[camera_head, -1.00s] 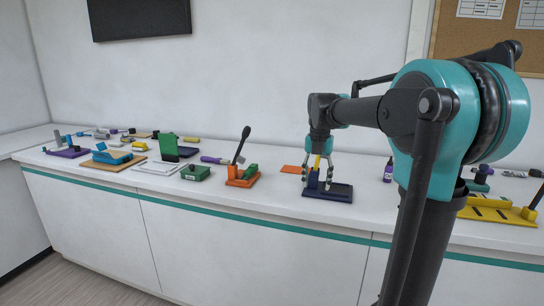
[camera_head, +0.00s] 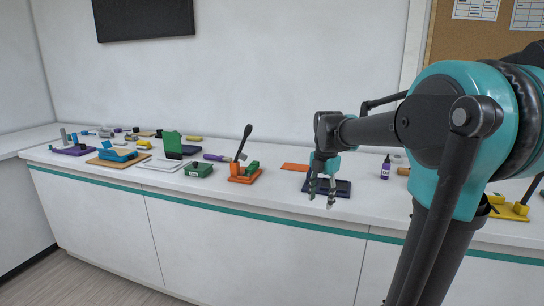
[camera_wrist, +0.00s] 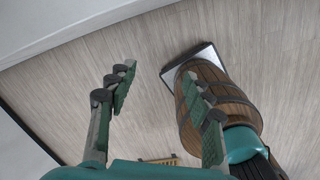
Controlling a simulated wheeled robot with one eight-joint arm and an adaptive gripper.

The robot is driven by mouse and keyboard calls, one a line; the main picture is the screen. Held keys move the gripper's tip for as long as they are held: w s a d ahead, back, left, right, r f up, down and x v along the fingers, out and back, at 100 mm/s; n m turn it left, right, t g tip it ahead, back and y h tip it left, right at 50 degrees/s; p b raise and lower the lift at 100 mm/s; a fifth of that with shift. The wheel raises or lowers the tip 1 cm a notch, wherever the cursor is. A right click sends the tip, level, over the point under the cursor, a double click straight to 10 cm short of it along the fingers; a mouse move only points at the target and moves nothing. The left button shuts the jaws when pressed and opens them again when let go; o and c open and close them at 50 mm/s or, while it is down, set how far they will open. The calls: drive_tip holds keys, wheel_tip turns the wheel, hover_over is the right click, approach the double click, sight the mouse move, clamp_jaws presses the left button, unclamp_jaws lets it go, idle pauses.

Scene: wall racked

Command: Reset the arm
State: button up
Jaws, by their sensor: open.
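My gripper (camera_head: 322,200) hangs fingers down in front of the counter's front edge in the head view, apart from the things on the counter. Its two fingers are spread with nothing between them. In the wrist view my gripper (camera_wrist: 160,95) also shows open and empty, with the wood-look floor (camera_wrist: 145,50) below it. My arm reaches in from the right of the head view. Behind the gripper is a dark blue fixture (camera_head: 343,188) on the counter, partly hidden by the fingers.
The white counter (camera_head: 240,205) runs across the view. An orange lever fixture (camera_head: 243,178), a green box (camera_head: 198,170) and several other fixtures stand to the left.

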drive_tip(key=s+d+f+m+t, duration=0.3)
drive_tip(key=s+f+m, duration=1.6)
drive_tip(key=m, duration=0.7)
drive_tip(key=shift+f+m, duration=0.25)
drive_tip(key=shift+m, duration=0.05)
